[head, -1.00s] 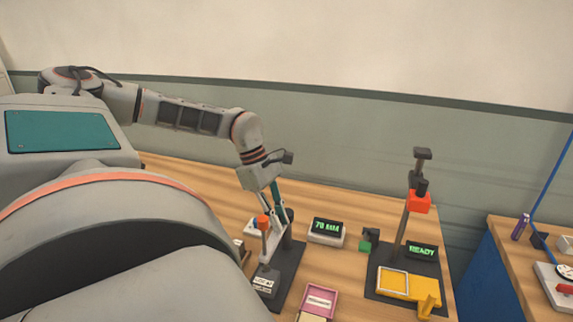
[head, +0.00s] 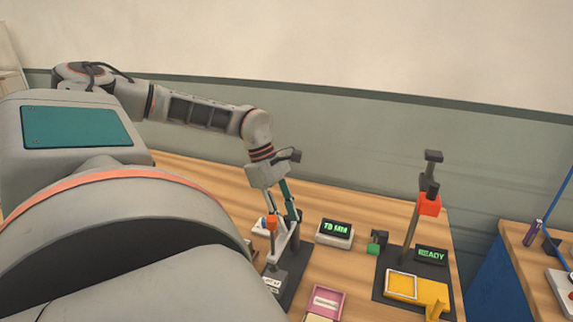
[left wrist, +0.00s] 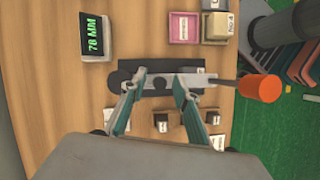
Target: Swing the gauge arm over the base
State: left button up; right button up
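The gauge (head: 296,262) stands on the wooden table with a dark base, a light grey arm and an orange knob (head: 272,222). In the left wrist view the light grey gauge arm (left wrist: 205,80) lies across the picture, its orange knob (left wrist: 260,88) at the right end. The dark base (left wrist: 190,70) shows under and behind it. My left gripper (left wrist: 158,82) is open, its two teal and grey fingers apart at the gauge arm near its dark pivot end. Contact cannot be told. In the head view my left gripper (head: 282,215) is above the gauge. My right gripper is not in view.
A display with green figures (head: 335,230) stands right of the gauge. A pink tray (head: 324,300) is in front. A second table (head: 525,262) stands beyond a gap.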

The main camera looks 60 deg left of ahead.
pick_arm(q)
jog(key=v, duration=1.1)
jog(key=shift+r, duration=0.2)
jog(key=shift+s+a, duration=0.1)
jog(key=shift+a, duration=0.05)
jog(key=shift+s+f, duration=0.1)
